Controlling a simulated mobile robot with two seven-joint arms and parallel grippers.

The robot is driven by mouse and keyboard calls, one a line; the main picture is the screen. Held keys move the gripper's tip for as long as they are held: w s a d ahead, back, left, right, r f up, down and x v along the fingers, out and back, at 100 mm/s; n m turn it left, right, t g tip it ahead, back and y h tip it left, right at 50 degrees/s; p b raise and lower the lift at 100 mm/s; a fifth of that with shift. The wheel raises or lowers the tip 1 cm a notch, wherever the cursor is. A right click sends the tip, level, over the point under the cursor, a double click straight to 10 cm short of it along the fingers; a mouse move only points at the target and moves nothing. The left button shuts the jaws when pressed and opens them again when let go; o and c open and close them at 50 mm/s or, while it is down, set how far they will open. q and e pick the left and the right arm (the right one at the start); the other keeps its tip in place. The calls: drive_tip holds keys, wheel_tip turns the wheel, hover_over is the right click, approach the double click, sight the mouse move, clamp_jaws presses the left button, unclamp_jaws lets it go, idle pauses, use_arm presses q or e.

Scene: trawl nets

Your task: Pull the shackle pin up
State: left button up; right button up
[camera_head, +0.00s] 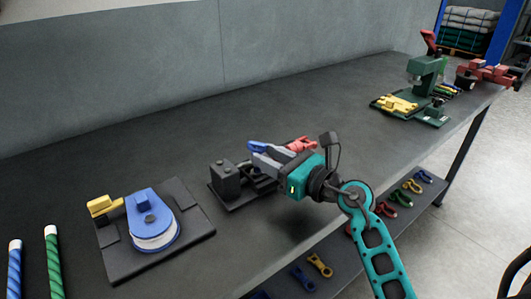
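My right gripper (262,160) comes in from the lower right, teal with grey fingers, and reaches over a dark fixture (226,182) near the middle of the bench. A small blue piece (257,146) shows at the fingertips. A red piece (301,143) shows just behind the gripper body. I cannot tell whether either is part of the shackle. The shackle pin is not clearly visible, and the gripper hides part of the fixture. I cannot tell whether the fingers are open or shut. My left gripper is not in view.
A blue sheave block (145,208) sits on a dark plate (195,209) with a yellow piece (101,206) beside it. Blue and green ropes (53,262) lie at left. A green press (424,76) and red vise (484,74) stand far right. Shackles lie on a lower shelf (335,235).

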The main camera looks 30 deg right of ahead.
drive_tip(key=shift+w+a, duration=0.25)
drive_tip(key=shift+w, duration=0.4)
drive_tip(key=shift+c, duration=0.4)
clamp_jaws()
